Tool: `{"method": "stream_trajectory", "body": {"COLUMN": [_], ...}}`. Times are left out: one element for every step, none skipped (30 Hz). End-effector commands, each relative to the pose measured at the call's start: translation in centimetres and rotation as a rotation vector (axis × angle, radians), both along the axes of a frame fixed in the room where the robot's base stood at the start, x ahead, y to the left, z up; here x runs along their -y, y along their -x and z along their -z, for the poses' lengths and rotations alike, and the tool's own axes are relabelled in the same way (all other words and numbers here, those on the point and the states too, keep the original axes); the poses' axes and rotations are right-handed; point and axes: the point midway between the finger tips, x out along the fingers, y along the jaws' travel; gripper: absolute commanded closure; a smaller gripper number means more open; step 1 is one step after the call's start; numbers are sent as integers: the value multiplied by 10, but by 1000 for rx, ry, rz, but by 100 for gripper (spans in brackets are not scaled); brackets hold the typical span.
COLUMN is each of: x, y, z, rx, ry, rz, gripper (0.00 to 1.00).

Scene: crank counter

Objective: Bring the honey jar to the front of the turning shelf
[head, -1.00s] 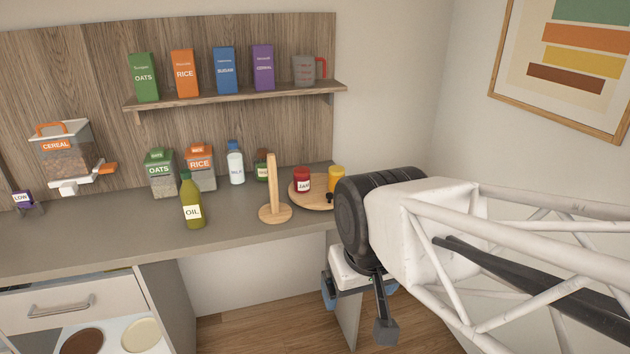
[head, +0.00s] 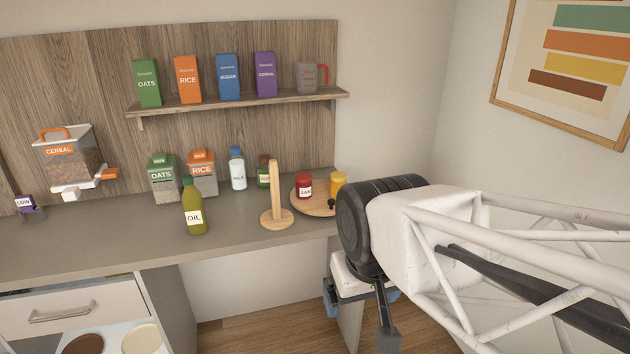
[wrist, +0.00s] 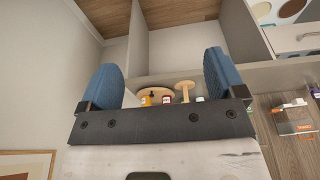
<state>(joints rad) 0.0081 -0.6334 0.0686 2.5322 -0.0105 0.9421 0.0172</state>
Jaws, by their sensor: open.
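The turning shelf is a round wooden disc (head: 312,208) on the counter's right end, with a small black knob at its front right. A yellow-orange jar (head: 338,183) stands on its right side, partly behind my arm; its label cannot be read, and it looks like the honey jar. A red jam jar (head: 304,186) stands to its left. My gripper (head: 358,316) is open and empty, in front of and below the counter edge. In the wrist view the disc (wrist: 155,90) and yellow jar (wrist: 146,101) show between the blue fingers (wrist: 161,77), well beyond them.
A wooden upright holder (head: 275,200) stands left of the disc. An oil bottle (head: 193,210), oats and rice containers, a milk bottle (head: 237,169) and a dark jar (head: 263,172) stand further left. A wall shelf (head: 235,101) hangs above. Floor space is open under the counter.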

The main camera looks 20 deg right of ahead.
Motion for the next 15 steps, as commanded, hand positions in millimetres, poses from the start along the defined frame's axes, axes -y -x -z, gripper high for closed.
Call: {"method": "stream_trajectory", "body": {"x": [0,0,0,0,0,0,0,1,1,1,2,2,3,3,4], "y": [0,0,0,-1,-2,-4,-5,-7,-10,-13,-17,-22,-26,-31,-38], "z": [0,0,0,0,-1,-1,-2,-3,-4,-5,-6,-8,-10,-12,-14], "rx": [0,0,0,-1,-1,-2,-2,-3,-4,-6,-8,-11,-13,-15,-19], "ry": [0,0,0,0,0,1,1,2,4,5,6,8,9,12,14], "rz": [0,0,-1,-1,-2,-4,-6,-9,-13,-18,-23,-31,-37,-44,-54], "gripper": [16,20,26,31,35,42,46,46,46,46,46,46,46,46,46]}}
